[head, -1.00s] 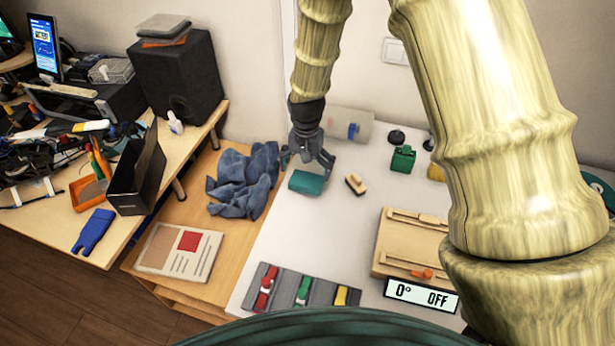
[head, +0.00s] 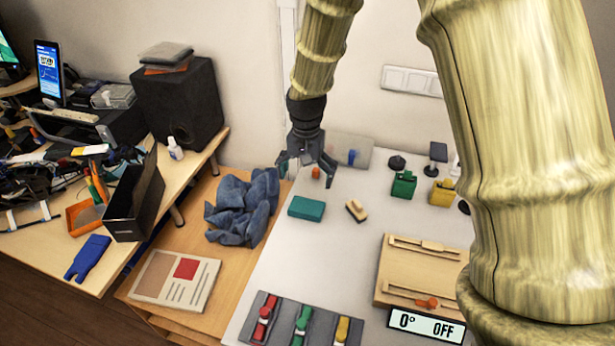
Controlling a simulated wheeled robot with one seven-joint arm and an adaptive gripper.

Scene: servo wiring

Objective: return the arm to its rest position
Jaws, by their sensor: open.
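My gripper (head: 307,177) hangs from my arm over the back left of the white worktop (head: 350,270). Its fingers are spread and hold nothing. A teal block (head: 306,208) lies on the worktop below and in front of it, apart from the fingers. A small orange-red object (head: 316,172) shows between or behind the fingers; I cannot tell its exact distance. My arm's large pale links cover the right side of the view.
A small tan-and-dark brush-like block (head: 356,210) lies right of the teal block. Green (head: 403,185) and yellow (head: 442,193) pieces stand farther right. A wooden board (head: 410,268), a display reading "0° OFF" (head: 427,325), a coloured-switch tray (head: 283,318) and a blue cloth (head: 242,207) are nearby.

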